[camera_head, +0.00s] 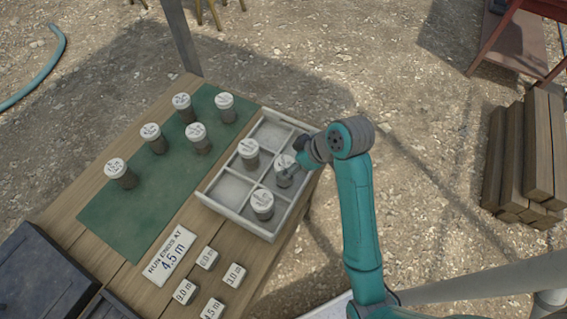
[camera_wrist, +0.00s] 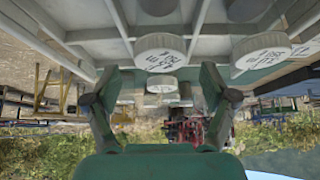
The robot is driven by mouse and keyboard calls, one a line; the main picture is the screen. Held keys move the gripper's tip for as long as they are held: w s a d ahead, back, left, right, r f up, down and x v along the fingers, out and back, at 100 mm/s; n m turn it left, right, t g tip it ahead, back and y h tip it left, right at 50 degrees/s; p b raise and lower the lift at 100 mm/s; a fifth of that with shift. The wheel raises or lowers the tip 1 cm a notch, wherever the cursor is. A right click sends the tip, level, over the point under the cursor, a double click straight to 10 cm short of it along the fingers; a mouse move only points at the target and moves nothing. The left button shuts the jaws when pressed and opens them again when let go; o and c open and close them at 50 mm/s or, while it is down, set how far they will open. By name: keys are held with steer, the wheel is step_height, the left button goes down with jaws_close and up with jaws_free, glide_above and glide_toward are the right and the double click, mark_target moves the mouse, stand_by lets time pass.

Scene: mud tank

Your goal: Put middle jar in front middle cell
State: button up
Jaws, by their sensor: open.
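My gripper (camera_head: 290,169) is open at the white-lidded jar (camera_head: 283,161) in the middle cell of the tray's right-hand column. In the wrist view the fingers (camera_wrist: 160,72) stand apart, with that jar's lid (camera_wrist: 160,52) in line between their tips; I cannot tell if they touch it. The grey divided tray (camera_head: 228,212) also holds a jar (camera_head: 262,201) in the near right cell and a jar (camera_head: 249,149) in the middle left cell. Several more jars, one of them at the mat's middle (camera_head: 197,135), stand upright on the green mat (camera_head: 127,217).
A sign (camera_head: 169,256) and several small labelled blocks (camera_head: 207,258) lie on the wooden table near the tray. A dark case (camera_head: 45,270) is at the lower left. Two visible tray cells are empty, far left (camera_head: 268,136) and near left (camera_head: 230,189).

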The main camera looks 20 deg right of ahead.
steer(key=v, duration=0.5)
steer(key=shift+s+d+r, duration=0.1)
steer(key=shift+s+r, duration=0.05)
steer(key=shift+r, duration=0.1)
steer(key=s+a+f+m+t+h, duration=0.3)
steer(key=s+f+m+t, duration=0.25)
steer(key=s+f, duration=0.7)
steer(key=s+r+m+t, duration=0.1)
steer(key=s+r+t, duration=0.1)
steer(key=s+r, duration=0.3)
steer(key=s+r+t, duration=0.2)
steer(key=s+r, duration=0.3)
steer(key=s, duration=0.8)
steer(key=shift+s+r+m+h, duration=0.15)
steer(key=shift+s+m+h, duration=0.2)
steer(key=shift+h, duration=0.05)
